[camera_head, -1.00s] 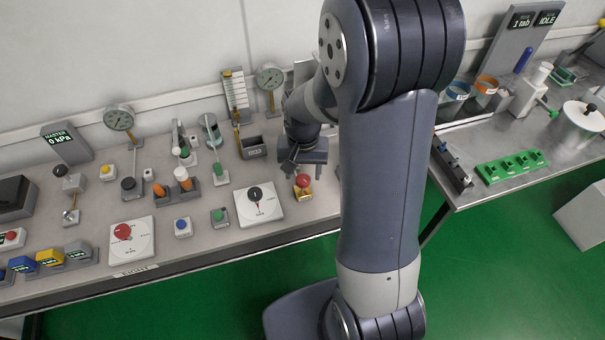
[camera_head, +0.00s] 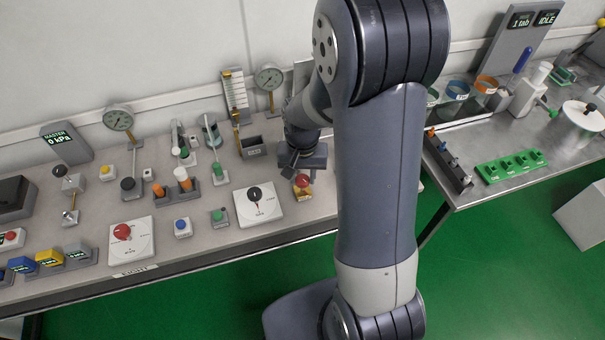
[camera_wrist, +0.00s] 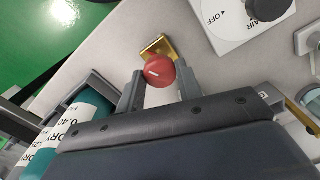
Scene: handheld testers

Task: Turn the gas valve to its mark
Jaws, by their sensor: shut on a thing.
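A red knob (camera_wrist: 159,71) with a short white line on its face stands on a brass-coloured body (camera_wrist: 158,47). In the head view the red knob (camera_head: 302,181) is near the front edge of the grey bench. My gripper (camera_wrist: 160,82) has one finger on each side of this knob and is shut on it. In the head view my gripper (camera_head: 301,166) is just behind the knob, its fingers partly hidden. A second red knob (camera_head: 122,232) sits on a white dial plate (camera_head: 143,241) further left.
A white plate with a black knob (camera_head: 255,194), marked AIR and OFF in the wrist view (camera_wrist: 227,22), is just left of my gripper. A green-labelled bottle (camera_wrist: 85,115) is close to one finger. Gauges and small holders stand behind. Green floor lies in front.

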